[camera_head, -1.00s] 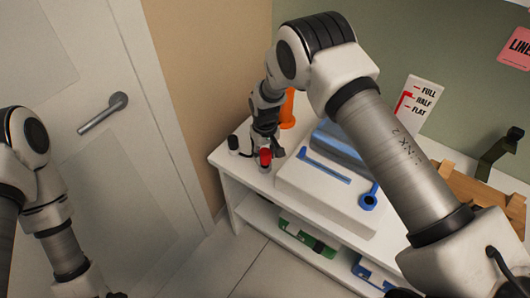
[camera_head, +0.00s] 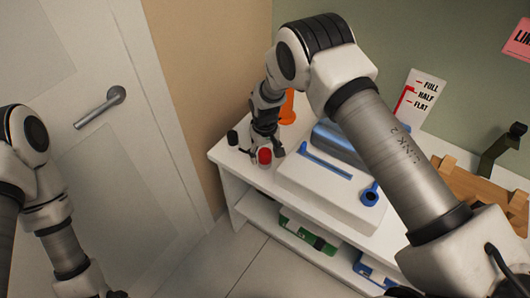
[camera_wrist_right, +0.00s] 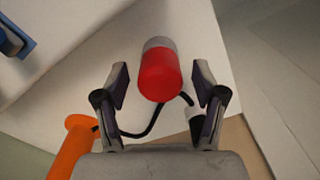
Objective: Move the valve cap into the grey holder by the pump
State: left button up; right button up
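The red cap (camera_head: 264,156) sits upright on the white top near its left corner. In the right wrist view the red cap (camera_wrist_right: 160,75) has a grey cylindrical part (camera_wrist_right: 158,43) directly beyond it, apparently the grey holder. My right gripper (camera_head: 268,143) is just behind the red cap. In the right wrist view its fingers (camera_wrist_right: 162,85) are spread on both sides of the cap with gaps, so it is open and holds nothing. An orange upright part (camera_head: 287,108), perhaps the pump, stands behind. My left arm shows at the left; its gripper is out of view.
A small black-topped white cylinder (camera_head: 233,138) stands left of the cap; a black hose (camera_wrist_right: 150,125) runs near it. A green case (camera_head: 308,236) lies on the lower shelf. A door (camera_head: 95,180) is at left.

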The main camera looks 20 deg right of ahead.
aim_at(265, 151)
notch_tip(265, 151, up, 12)
dwell(0.6)
dwell(0.4)
